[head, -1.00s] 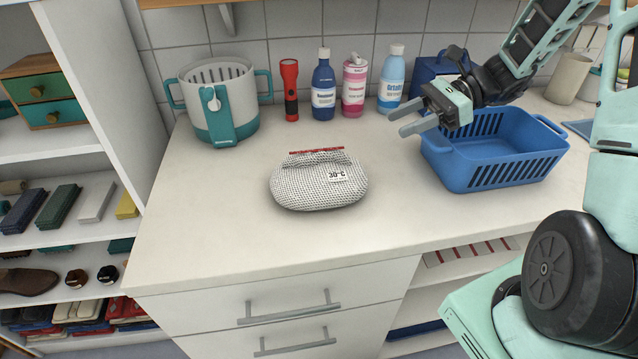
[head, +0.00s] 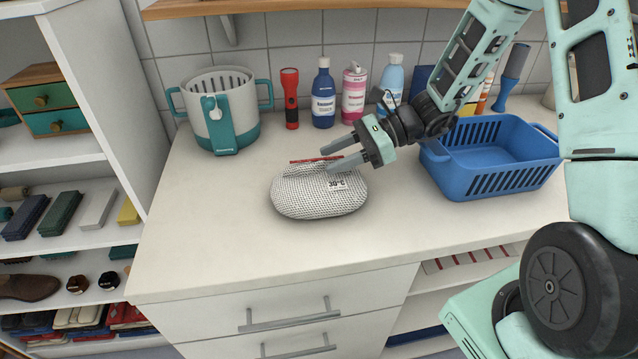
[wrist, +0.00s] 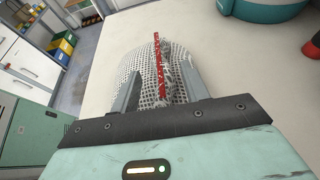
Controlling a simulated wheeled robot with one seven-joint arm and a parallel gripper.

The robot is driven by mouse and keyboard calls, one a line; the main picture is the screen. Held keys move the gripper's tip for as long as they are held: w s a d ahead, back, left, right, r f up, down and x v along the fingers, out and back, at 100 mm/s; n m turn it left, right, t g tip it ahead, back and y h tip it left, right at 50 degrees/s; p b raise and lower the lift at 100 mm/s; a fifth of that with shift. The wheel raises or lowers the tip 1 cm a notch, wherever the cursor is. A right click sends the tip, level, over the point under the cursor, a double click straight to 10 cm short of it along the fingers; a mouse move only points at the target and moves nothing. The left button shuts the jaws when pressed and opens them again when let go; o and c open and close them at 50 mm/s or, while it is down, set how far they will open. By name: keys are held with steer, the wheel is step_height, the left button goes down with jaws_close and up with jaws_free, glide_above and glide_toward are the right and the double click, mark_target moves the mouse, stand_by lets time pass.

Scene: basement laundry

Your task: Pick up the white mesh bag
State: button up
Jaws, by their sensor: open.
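The white mesh bag (head: 312,197) lies on the counter in the head view, with a red strip along its far edge and a "30°C" tag. My gripper (head: 326,156) is open over the bag's far right part, its fingers pointing left. In the wrist view the mesh bag (wrist: 142,75) shows ahead of the palm, with its red-edged top between the two open fingers (wrist: 158,88). I cannot tell whether the fingers touch the bag.
A blue basket (head: 500,172) stands right of the bag. A white and teal pot (head: 222,105), a red flashlight (head: 290,98) and several bottles (head: 323,95) line the back wall. The counter (head: 210,235) is clear left and in front of the bag.

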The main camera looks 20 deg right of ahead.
steer(key=shift+x, duration=1.35)
jaws_close()
